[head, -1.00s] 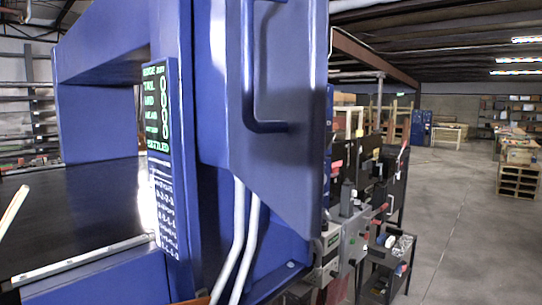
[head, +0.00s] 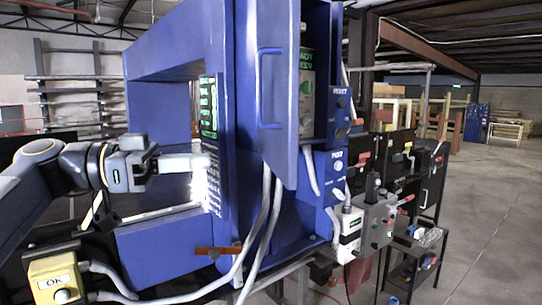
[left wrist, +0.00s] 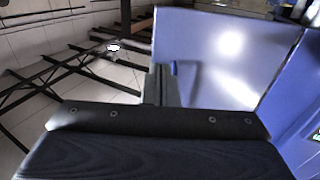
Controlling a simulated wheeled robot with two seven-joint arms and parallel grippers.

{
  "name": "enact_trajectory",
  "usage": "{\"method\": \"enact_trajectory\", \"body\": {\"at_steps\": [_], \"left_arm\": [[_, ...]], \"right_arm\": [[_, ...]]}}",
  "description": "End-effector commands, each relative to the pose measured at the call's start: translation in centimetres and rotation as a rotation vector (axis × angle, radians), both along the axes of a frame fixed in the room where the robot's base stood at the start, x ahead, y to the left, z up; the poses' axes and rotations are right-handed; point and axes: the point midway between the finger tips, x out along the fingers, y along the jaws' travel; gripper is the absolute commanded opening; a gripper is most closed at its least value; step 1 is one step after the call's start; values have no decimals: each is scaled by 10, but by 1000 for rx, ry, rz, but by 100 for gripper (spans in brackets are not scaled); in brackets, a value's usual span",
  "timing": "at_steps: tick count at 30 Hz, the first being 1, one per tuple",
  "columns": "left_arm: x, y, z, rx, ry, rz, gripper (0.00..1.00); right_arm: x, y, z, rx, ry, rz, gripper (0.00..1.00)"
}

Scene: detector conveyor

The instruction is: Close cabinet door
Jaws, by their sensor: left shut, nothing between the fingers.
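The blue cabinet door (head: 283,125) stands open on the blue detector frame in the head view, with a bent bar handle (head: 262,90) on its face. Part of the cabinet's inside (head: 307,90), with green lettering, shows past the door's right edge. My left gripper (head: 207,162) is shut and empty, pointing right. It appears in front of the frame's left post, left of the door and lower than the handle; the two look apart. My right gripper is not in view.
A yellow OK button box (head: 55,280) with grey cables stands at the lower left. Pale hoses hang below the door. Control boxes (head: 378,220) and a black shelf cart (head: 412,265) stand to the right. The floor at far right is clear.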

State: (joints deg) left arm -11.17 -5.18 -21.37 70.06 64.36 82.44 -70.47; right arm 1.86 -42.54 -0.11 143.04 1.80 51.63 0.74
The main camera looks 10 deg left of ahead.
Motion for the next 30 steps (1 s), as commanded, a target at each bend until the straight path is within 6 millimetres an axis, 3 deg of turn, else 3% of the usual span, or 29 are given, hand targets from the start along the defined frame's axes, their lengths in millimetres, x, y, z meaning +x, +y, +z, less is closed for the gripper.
{"method": "enact_trajectory", "body": {"at_steps": [9,15,21,30], "left_arm": [[31,-63,3,0,4,-4,0],[45,-90,3,0,4,-2,0],[52,-102,1,0,3,1,0],[52,-103,0,0,3,2,0]], "right_arm": [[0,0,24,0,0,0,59],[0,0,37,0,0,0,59],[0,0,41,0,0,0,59],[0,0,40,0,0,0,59]]}}
